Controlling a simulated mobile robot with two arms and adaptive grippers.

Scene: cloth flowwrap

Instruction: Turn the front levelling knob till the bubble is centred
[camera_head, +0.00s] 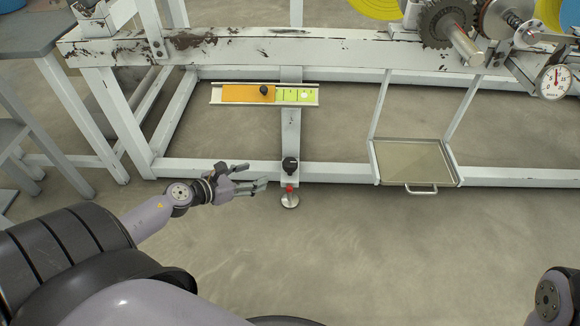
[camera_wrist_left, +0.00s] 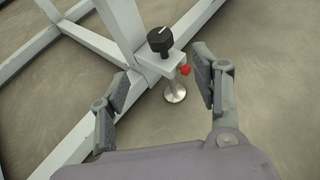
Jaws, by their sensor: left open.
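The black front levelling knob (camera_head: 290,165) sits on a bracket of the white frame, above a round metal foot (camera_head: 290,201) on the floor. In the left wrist view the knob (camera_wrist_left: 160,40) has a white pointer line on top and a red part below it. The level (camera_head: 303,96) is a yellow-green strip with dark lines and a pale bubble towards its right end; an orange cover (camera_head: 248,93) hides its left part. My left gripper (camera_head: 266,183) is open and empty, just left of the knob and apart from it. My right gripper is out of view.
A white beam with gears and a dial gauge (camera_head: 555,82) crosses above. A shallow tray (camera_head: 413,160) hangs at the right. A grey table (camera_head: 30,35) stands at the left. The floor in front of the foot is clear.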

